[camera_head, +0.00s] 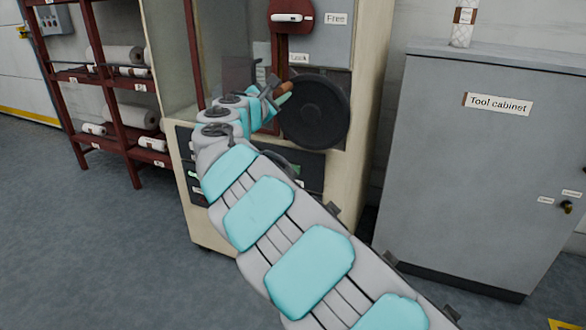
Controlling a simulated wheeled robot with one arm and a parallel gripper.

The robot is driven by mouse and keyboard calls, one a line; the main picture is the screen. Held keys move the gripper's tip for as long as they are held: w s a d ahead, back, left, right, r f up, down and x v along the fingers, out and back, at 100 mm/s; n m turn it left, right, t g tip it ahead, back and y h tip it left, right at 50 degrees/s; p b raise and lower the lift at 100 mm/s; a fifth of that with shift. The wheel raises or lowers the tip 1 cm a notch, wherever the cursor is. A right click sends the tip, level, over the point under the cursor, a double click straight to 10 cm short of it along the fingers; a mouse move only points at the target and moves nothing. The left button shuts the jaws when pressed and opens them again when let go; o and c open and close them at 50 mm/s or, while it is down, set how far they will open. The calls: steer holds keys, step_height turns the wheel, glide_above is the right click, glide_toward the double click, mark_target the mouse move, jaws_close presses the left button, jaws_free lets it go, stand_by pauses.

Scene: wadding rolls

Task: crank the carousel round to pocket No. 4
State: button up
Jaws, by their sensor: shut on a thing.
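The beige machine (363,80) stands in the middle of the view. A large black crank wheel (322,113) is on its front, with a brown handle (285,88) at the wheel's upper left edge. My gripper (276,96) is at this handle and shut on it; my wrist partly hides the contact. A red lock plate with a white handle (290,17) sits above the wheel, between labels reading Free (336,19) and Lock (298,59).
A dark red rack (119,110) with several white rolls stands at left. Grey floor (100,250) is clear at lower left. My arm crosses the lower middle.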

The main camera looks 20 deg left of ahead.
steer(key=a+f, duration=0.3)
steer(key=f, duration=0.3)
steer(key=shift+w+b, duration=0.15)
steer(key=shift+b, duration=0.25)
steer(key=shift+f, duration=0.1)
steer(key=o, duration=1)
steer(key=s, duration=1)
steer(key=shift+a+b, duration=0.35)
steer(key=shift+a, duration=0.05)
